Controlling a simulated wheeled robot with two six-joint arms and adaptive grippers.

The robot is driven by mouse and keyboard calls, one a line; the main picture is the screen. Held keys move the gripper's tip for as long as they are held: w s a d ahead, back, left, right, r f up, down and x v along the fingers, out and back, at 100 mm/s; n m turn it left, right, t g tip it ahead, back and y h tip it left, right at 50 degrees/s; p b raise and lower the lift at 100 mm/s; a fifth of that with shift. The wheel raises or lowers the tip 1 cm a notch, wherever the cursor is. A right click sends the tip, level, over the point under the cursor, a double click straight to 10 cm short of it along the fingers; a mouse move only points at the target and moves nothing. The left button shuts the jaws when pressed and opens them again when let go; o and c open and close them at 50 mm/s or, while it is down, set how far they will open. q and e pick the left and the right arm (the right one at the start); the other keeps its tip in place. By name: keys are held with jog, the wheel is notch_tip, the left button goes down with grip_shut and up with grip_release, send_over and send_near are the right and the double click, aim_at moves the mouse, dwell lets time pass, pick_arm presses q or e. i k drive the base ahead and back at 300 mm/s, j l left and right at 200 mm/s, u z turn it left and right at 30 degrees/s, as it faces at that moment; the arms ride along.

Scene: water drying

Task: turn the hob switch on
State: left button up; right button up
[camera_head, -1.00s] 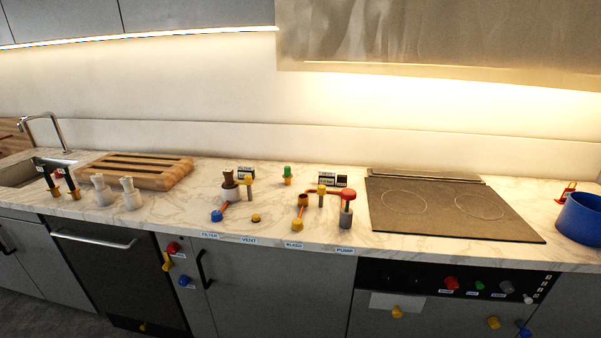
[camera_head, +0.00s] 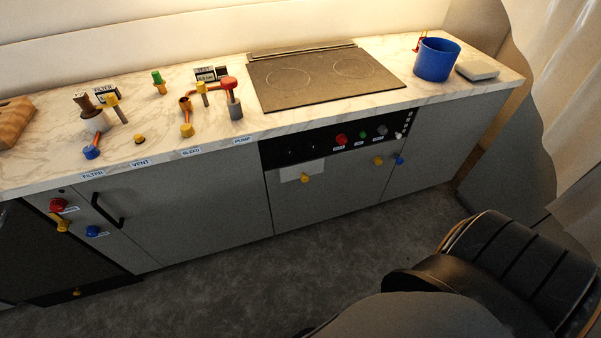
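The hob (camera_head: 325,93) is a dark flat plate with two ring marks, set in the marble counter. Below its front edge is a black control panel (camera_head: 300,149). On it, from left to right, are a red button (camera_head: 341,140), a green button (camera_head: 363,135) and a grey knob (camera_head: 381,130). A small pale switch (camera_head: 399,135) sits at the panel's right end. The labels are too small to read, so I cannot tell which one is the hob switch. Neither gripper is in view; only dark parts of my own body show at the lower right.
A blue pot (camera_head: 437,60) and a pale flat box (camera_head: 477,70) stand right of the hob. Several coloured valves and a red-capped post (camera_head: 229,85) stand left of it. Yellow knobs (camera_head: 305,178) and a blue one (camera_head: 398,158) stick out below the panel. The grey floor (camera_head: 250,280) in front is clear.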

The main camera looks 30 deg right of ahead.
aim_at(341, 139)
jog(key=z, duration=1.4)
